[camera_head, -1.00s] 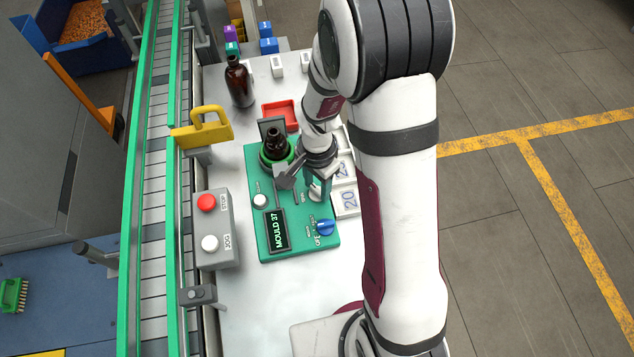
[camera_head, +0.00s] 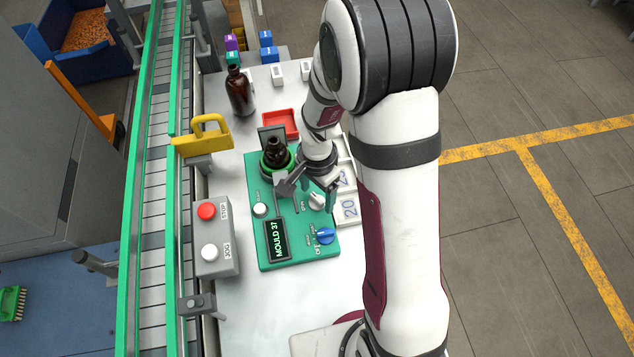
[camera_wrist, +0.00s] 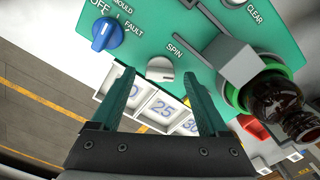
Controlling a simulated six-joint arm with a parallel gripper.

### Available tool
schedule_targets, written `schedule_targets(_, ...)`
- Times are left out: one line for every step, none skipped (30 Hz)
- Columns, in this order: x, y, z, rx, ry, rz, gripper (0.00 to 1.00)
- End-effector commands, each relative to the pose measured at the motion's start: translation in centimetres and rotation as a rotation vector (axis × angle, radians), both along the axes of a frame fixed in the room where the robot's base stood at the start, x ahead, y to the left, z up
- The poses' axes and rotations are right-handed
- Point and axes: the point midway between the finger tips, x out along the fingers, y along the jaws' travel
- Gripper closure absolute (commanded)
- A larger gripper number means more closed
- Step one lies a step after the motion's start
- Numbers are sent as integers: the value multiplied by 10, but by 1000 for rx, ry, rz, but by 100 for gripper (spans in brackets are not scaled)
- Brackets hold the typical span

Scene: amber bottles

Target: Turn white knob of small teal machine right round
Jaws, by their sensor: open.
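The teal machine (camera_head: 290,257) lies flat on the bench, with a display reading MOULD 37. Its white knob (camera_head: 317,201) is on the right part of the panel; in the wrist view the white knob (camera_wrist: 160,69) has SPIN printed beside it. My gripper (camera_head: 307,193) is over the panel close to the knob. In the wrist view my gripper (camera_wrist: 158,80) is open, a finger on each side below the knob in the picture, with nothing held. The knob appears beyond the fingertips, not gripped; its exact distance is unclear.
A blue selector (camera_head: 325,236) and a white CLEAR button (camera_head: 260,209) share the panel. A dark bottle (camera_head: 276,150) stands in the machine's green ring. White numbered trays (camera_head: 349,208) lie on the right. A grey STOP/JOG box (camera_head: 217,237) stands left.

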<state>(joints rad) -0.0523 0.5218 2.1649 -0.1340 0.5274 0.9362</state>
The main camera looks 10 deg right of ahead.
Motion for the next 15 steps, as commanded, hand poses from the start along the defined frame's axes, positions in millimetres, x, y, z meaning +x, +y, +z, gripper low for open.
schedule_targets(1,0,7,0,-4,0,22)
schedule_targets(1,0,12,1,-5,0,22)
schedule_targets(1,0,22,1,-7,-1,22)
schedule_targets(2,0,31,0,-8,0,22)
schedule_targets(2,0,41,1,-9,0,22)
schedule_targets(2,0,54,0,-9,-1,22)
schedule_targets(2,0,65,0,-10,0,22)
schedule_targets(2,0,75,1,-10,-1,22)
schedule_targets(2,0,88,0,-9,-1,22)
schedule_targets(2,0,97,1,-9,0,22)
schedule_targets(1,0,106,1,-8,-1,22)
schedule_targets(2,0,117,0,-8,0,22)
schedule_targets(1,0,123,1,-7,0,22)
schedule_targets(1,0,130,1,-7,-1,22)
schedule_targets(1,0,137,0,-5,0,22)
